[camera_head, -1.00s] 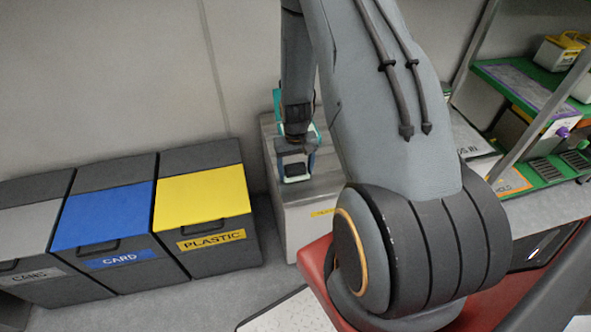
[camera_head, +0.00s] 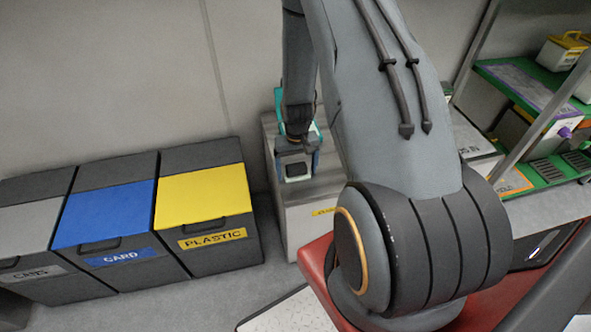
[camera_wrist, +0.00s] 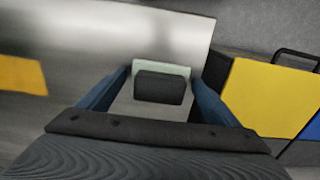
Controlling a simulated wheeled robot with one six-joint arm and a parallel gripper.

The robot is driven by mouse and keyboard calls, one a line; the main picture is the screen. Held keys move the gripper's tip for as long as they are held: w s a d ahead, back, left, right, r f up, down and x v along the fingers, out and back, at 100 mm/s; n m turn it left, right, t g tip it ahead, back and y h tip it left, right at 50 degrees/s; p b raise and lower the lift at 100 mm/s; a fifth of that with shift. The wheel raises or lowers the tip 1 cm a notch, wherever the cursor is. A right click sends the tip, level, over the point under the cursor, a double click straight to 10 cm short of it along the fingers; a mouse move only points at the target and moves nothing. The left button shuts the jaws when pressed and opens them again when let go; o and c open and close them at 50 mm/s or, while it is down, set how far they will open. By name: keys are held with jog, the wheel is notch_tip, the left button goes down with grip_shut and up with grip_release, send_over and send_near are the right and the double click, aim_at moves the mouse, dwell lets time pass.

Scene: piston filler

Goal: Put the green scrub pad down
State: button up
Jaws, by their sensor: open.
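My gripper (camera_head: 297,172) is over the grey metal cabinet (camera_head: 312,218), left of my arm in the head view. In the wrist view its two blue fingers stand apart, one on each side of a small dark block (camera_wrist: 160,88) with a pale green edge (camera_wrist: 163,70) behind it. I take the pale green part for the scrub pad, but cannot tell it clearly from the dark block. I cannot tell whether it touches the fingers or rests on the metal top (camera_wrist: 120,45). A teal thing (camera_head: 279,99) shows partly behind my wrist.
Bins stand left of the cabinet: yellow PLASTIC (camera_head: 205,198), blue CARD (camera_head: 105,215) and grey CANS (camera_head: 28,228). A green-shelved rack (camera_head: 545,110) with boxes is at the right. The wall is close behind the cabinet. Grey floor (camera_head: 215,290) is clear in front.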

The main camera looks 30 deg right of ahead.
aim_at(297, 167)
jog(key=shift+d+r, duration=0.15)
jog(key=shift+r, duration=0.3)
notch_tip(297, 167, up, 11)
jog(key=b, duration=0.2)
jog(key=s+a+r+n, duration=0.3)
jog(key=s+a+r, duration=1.2)
jog(key=r, duration=0.1)
jog(key=shift+a, duration=0.3)
jog(key=shift+w, duration=0.1)
